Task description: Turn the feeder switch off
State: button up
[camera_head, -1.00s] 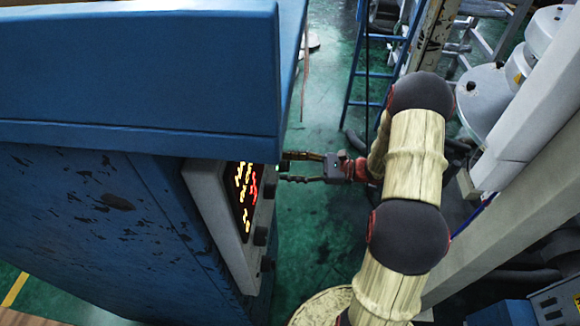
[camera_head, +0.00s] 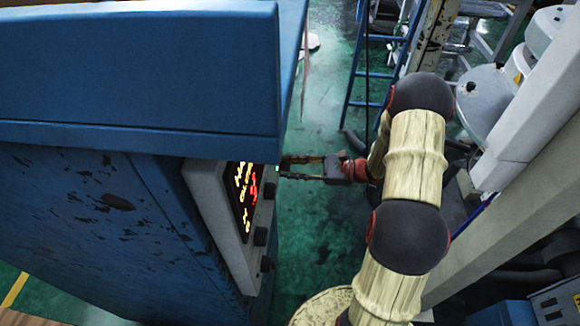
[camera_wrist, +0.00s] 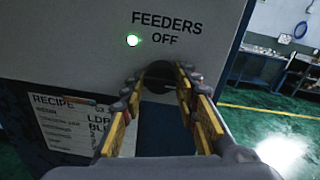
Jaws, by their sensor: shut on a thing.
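The feeder switch (camera_wrist: 158,73) is a round black knob on a grey panel, below the printed words FEEDERS and OFF. In the head view my gripper (camera_head: 287,168) reaches left to the panel's front edge, where the cabinet hides the knob.
The blue cabinet (camera_head: 110,230) fills the left of the head view, with a lit display (camera_head: 244,195) and other dark knobs (camera_head: 261,236) on its panel. A recipe sheet (camera_wrist: 75,125) is below the switch. A blue ladder (camera_head: 370,75) and white machinery (camera_head: 490,95) stand behind my arm.

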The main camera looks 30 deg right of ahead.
jog(key=shift+r+n+h+b, duration=0.1)
jog(key=shift+n+h+b, duration=0.2)
jog(key=shift+n+b, duration=7.05)
jog(key=n+p, duration=0.2)
jog(key=n, duration=0.1)
jog(key=shift+p, duration=0.3)
jog(key=o, duration=1.1)
